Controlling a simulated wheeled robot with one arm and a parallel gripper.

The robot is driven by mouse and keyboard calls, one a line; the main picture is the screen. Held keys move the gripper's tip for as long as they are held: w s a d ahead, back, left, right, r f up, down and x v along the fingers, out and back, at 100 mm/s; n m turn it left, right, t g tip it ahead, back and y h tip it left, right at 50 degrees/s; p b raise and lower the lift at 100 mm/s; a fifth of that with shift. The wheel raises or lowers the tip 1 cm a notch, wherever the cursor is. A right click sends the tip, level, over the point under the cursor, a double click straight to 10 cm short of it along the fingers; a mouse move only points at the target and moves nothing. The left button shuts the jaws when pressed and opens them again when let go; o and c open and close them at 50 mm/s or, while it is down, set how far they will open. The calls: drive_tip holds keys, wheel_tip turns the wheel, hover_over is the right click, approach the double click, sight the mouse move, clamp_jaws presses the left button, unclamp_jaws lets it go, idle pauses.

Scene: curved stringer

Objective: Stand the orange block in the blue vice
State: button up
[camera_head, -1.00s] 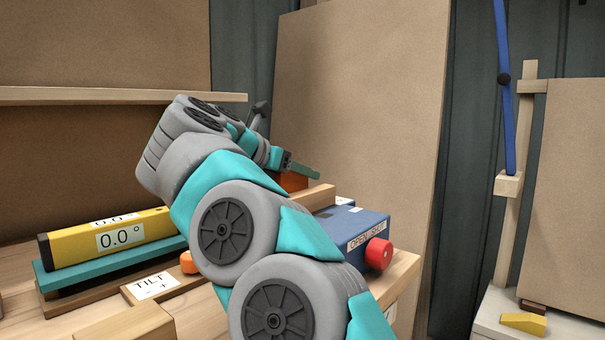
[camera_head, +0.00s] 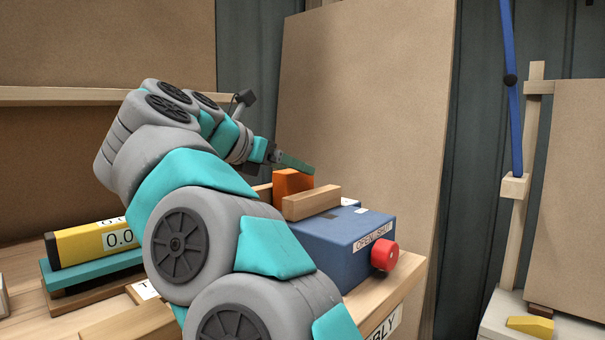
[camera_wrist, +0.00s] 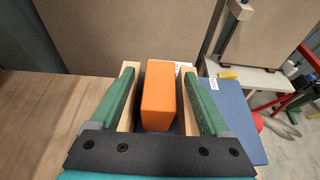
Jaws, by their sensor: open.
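The orange block (camera_head: 292,183) is upright at the blue vice (camera_head: 345,235), behind its near wooden jaw (camera_head: 311,202). In the wrist view the block (camera_wrist: 160,95) stands between the two wooden jaws, with blue showing beside it and a gap on each side. Its lower end is hidden, so I cannot tell what it rests on. My gripper (camera_wrist: 158,77) is open. Its green fingers lie on either side of the block, apart from it. In the head view my gripper (camera_head: 293,162) is just above the block, with only one finger clear.
The vice has a red knob (camera_head: 384,255) and stands near the right edge of the wooden bench (camera_head: 395,295). A yellow level (camera_head: 85,243) sits on a teal bar at the left, partly behind my arm. A tall board (camera_head: 365,110) stands behind the vice.

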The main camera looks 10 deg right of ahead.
drive_tip(key=v, duration=0.7)
idle(1.3)
